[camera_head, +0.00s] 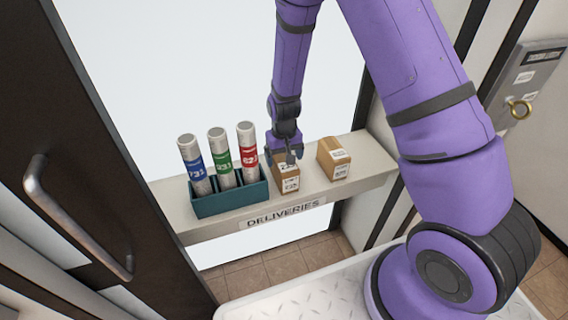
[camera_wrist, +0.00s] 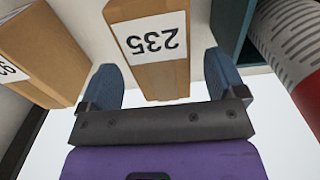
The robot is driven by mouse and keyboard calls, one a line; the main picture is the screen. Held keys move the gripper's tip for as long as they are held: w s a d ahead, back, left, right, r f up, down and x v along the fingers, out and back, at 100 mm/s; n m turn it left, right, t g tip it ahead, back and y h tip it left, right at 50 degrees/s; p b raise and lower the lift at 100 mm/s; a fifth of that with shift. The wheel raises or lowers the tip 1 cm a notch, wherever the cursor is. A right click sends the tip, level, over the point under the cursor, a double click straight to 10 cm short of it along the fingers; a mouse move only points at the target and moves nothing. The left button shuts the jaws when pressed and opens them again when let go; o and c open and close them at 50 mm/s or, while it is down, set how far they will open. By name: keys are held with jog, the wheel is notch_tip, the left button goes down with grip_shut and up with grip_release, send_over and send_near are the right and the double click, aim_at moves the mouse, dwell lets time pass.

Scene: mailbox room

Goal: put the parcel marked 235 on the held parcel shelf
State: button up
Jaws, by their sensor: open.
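The parcel marked 235 is a brown box with a white label; in the wrist view (camera_wrist: 160,78) its number shows upside down. In the head view the parcel (camera_head: 288,184) stands on the ledge labelled DELIVERIES (camera_head: 215,229). My gripper (camera_head: 285,152) is at the top of this parcel, pointing down. In the wrist view its blue fingers are spread wide, one on each side of the parcel, with gaps visible; I cannot tell how far down they reach. No shelf marked for held parcels is in view.
A second brown parcel (camera_head: 334,159) stands close on the right. On the left, a teal holder (camera_head: 228,201) carries three tubes with blue, green and red bands (camera_head: 247,150). A dark door with a metal handle (camera_head: 75,220) stands at the left. A grey panel with a brass ring (camera_head: 519,108) is at the right.

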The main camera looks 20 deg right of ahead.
jog(key=s+d+r+t, duration=0.1)
jog(key=s+r, duration=0.2)
jog(key=r, duration=0.7)
jog(key=s+d+r+t, duration=0.1)
jog(key=s+d+r, duration=0.15)
jog(key=r, duration=0.75)
jog(key=s+d+r, duration=0.1)
jog(key=s+r, duration=0.2)
jog(key=r, duration=0.7)
jog(key=s+d+r+t, duration=0.1)
jog(key=s+d+r, duration=0.1)
jog(key=s+r, duration=0.3)
jog(key=s+d+r+t, duration=0.1)
jog(key=s+r, duration=0.4)
jog(key=s, duration=0.8)
jog(key=shift+s+d+r+t, duration=0.25)
jog(key=shift+s+d+t, duration=0.1)
jog(key=shift+t, duration=0.25)
jog(key=shift+o, duration=0.4)
jog(key=shift+s, duration=0.3)
